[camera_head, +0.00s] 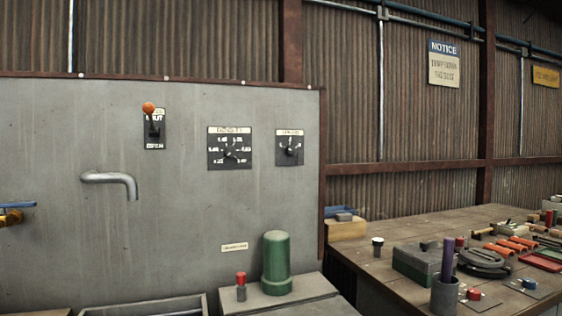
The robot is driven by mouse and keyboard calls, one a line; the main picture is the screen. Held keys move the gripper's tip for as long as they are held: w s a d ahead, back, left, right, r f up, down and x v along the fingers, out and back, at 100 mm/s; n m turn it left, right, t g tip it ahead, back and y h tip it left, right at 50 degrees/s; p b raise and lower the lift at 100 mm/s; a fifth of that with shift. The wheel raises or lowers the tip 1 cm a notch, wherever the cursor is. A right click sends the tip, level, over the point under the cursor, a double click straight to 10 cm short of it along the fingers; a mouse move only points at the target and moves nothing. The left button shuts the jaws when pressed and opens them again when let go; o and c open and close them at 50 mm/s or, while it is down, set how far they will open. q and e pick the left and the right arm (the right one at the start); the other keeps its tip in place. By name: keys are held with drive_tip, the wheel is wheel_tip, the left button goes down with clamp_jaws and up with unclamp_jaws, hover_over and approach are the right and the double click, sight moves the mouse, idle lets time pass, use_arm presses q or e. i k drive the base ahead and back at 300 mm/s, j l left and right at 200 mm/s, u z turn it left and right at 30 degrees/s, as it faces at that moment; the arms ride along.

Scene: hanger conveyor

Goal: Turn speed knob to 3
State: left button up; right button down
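Two dark dial plates with knobs are mounted on the grey panel (200,215). The larger dial plate (215,163) has a knob (230,153) ringed by several white marks. The smaller dial plate (283,158) to its right has a knob (290,149) with fewer marks. The labels and marks are too small to read, so I cannot tell which is the speed knob or where either points. Neither of my grippers is in view.
Left of the dials are an orange-balled lever (149,108) and a bent pipe (110,178) jutting from the panel. A green cylinder (276,262) and a red-topped piece (241,287) stand below. A cluttered workbench (385,231) is at right. The space before the dials looks clear.

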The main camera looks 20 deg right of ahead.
sight(290, 150)
drive_tip(key=z, duration=0.7)
drive_tip(key=i+l+z, duration=0.15)
drive_tip(key=z, duration=0.25)
drive_tip(key=i+l+z, duration=0.1)
drive_tip(key=z, duration=0.3)
drive_tip(key=i+z, duration=0.2)
drive_tip(key=z, duration=0.2)
